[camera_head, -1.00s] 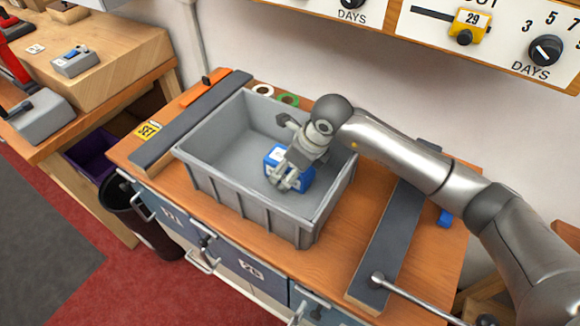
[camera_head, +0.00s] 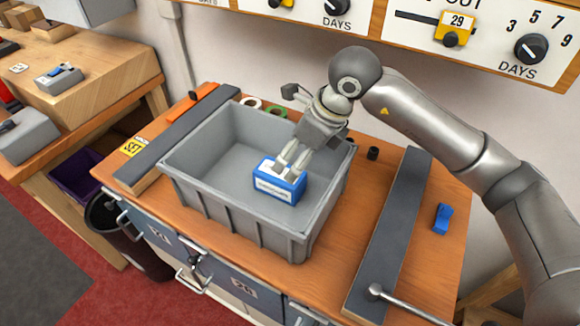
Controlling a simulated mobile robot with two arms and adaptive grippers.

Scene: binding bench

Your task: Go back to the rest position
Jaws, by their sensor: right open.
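My right gripper (camera_head: 292,162) is open, its fingers pointing down over the grey bin. Its fingertips are at the top of a blue box with a white label (camera_head: 279,182). The box sits inside the bin, toward its right side, and I cannot tell whether the fingers touch it. The grey bin (camera_head: 213,196) stands on the wooden bench top. My right arm reaches in from the right, over the bench's back right part. My left gripper is not in view.
Dark padded bars lie left (camera_head: 180,138) and right (camera_head: 397,232) of the bin. A blue clip (camera_head: 442,218) and a small black cylinder (camera_head: 373,153) are on the right. Tape rolls (camera_head: 276,112) lie behind. A dial panel (camera_head: 485,30) hangs above. A metal rod (camera_head: 415,305) crosses the front right.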

